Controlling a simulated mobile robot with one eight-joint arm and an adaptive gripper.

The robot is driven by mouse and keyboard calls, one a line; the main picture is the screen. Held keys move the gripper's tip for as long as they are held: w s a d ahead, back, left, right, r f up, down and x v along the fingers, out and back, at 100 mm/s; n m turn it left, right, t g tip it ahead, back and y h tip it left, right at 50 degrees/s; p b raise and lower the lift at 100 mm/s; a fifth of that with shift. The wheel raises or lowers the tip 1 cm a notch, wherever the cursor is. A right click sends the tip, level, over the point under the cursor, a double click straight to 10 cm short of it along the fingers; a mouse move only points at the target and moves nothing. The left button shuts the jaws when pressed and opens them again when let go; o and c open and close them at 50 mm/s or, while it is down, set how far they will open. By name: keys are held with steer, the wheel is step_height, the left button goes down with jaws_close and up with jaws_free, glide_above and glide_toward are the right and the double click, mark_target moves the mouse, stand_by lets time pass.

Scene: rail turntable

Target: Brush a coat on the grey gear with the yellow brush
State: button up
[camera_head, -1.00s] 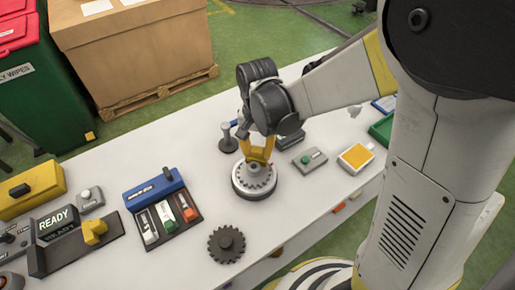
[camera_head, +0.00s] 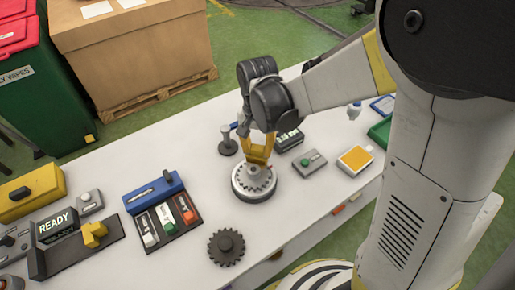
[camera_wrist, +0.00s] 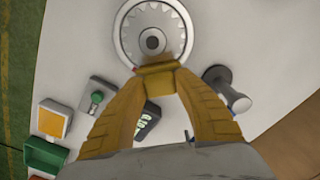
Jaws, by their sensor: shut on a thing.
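The grey gear (camera_head: 262,181) lies on a round turntable (camera_head: 254,196) in the middle of the table. In the wrist view the gear (camera_wrist: 153,21) is a pale toothed disc with a dark hub, at the top. My gripper (camera_head: 258,158) points down over the gear with its yellow fingers closed together. In the wrist view a small yellow-brown piece, seemingly the yellow brush (camera_wrist: 160,85), is pinched between the fingertips, at the gear's near edge. Most of it is hidden by the fingers, and I cannot tell whether it touches the gear.
A dark gear (camera_head: 226,246) lies in front of the turntable. A tray (camera_head: 178,236) with several coloured items stands left of it. A grey post (camera_head: 228,140) stands just behind the turntable. A green-button box (camera_head: 310,163) and an orange-topped pad (camera_head: 355,159) lie to the right.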

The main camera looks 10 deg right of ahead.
mark_target(258, 148)
steer(key=shift+r+p, duration=2.1)
steer(key=shift+r, duration=1.05)
